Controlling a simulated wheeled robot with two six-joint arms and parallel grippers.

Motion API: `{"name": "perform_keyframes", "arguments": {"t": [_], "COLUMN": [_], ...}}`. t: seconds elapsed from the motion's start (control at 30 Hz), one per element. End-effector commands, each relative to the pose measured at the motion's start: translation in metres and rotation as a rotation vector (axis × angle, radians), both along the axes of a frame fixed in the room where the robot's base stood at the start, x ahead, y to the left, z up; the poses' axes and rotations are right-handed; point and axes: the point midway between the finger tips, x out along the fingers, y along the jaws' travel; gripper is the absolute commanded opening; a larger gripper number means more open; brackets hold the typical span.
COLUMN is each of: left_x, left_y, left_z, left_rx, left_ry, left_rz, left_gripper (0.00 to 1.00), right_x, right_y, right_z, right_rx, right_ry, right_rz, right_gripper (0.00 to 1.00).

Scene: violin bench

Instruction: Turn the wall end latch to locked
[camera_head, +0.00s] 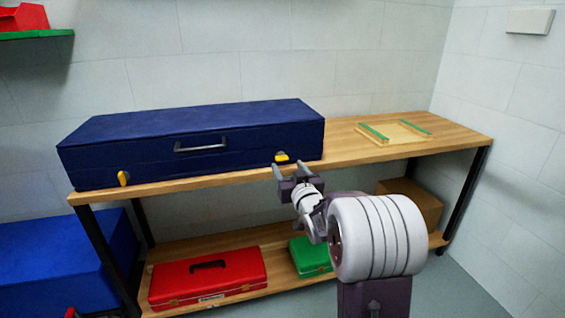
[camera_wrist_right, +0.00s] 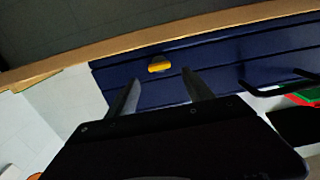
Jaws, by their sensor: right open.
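A dark blue violin case (camera_head: 150,151) lies closed on the wooden bench, with a black handle (camera_head: 201,146) on its front. Its right-end yellow latch (camera_head: 282,157), toward the right wall, lies sideways; it also shows in the right wrist view (camera_wrist_right: 159,64). The left-end yellow latch (camera_head: 124,178) stands nearly upright. My right gripper (camera_head: 287,168) is open and empty just in front of the right-end latch. In the wrist view its spread fingers (camera_wrist_right: 161,88) point toward that latch, with a visible gap before it. My left gripper is not in view.
The wooden bench (camera_head: 455,138) is mostly clear right of the case, except for a small board with green strips (camera_head: 374,132). A red case (camera_head: 208,277), a green case (camera_head: 310,256) and a brown box (camera_head: 415,205) sit on the lower shelf.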

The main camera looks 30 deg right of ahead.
Motion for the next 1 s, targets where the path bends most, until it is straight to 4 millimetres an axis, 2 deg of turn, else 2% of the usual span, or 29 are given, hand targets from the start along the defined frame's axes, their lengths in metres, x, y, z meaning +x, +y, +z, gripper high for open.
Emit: {"name": "perform_keyframes", "arguments": {"t": [0.1,0.3,0.6,0.63,0.83,1.0], "left_x": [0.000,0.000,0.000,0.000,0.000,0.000], "left_y": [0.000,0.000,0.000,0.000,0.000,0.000], "left_z": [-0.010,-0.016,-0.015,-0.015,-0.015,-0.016], "left_rx": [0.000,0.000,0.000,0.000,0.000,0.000], "left_ry": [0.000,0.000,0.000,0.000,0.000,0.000], "left_rz": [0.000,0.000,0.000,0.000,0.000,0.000], "left_gripper": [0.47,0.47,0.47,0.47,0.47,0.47], "right_x": [0.026,0.052,0.057,0.057,0.057,0.057], "right_y": [-0.006,-0.012,-0.013,-0.013,-0.013,-0.013], "right_z": [-0.003,-0.002,0.000,0.000,0.000,-0.001], "right_rx": [0.000,0.001,0.001,0.001,0.001,-0.005], "right_ry": [-0.002,0.000,0.001,0.001,0.001,0.001], "right_rz": [0.001,0.000,0.000,0.000,0.000,0.000], "right_gripper": [0.60,0.60,0.60,0.57,0.02,0.00]}}
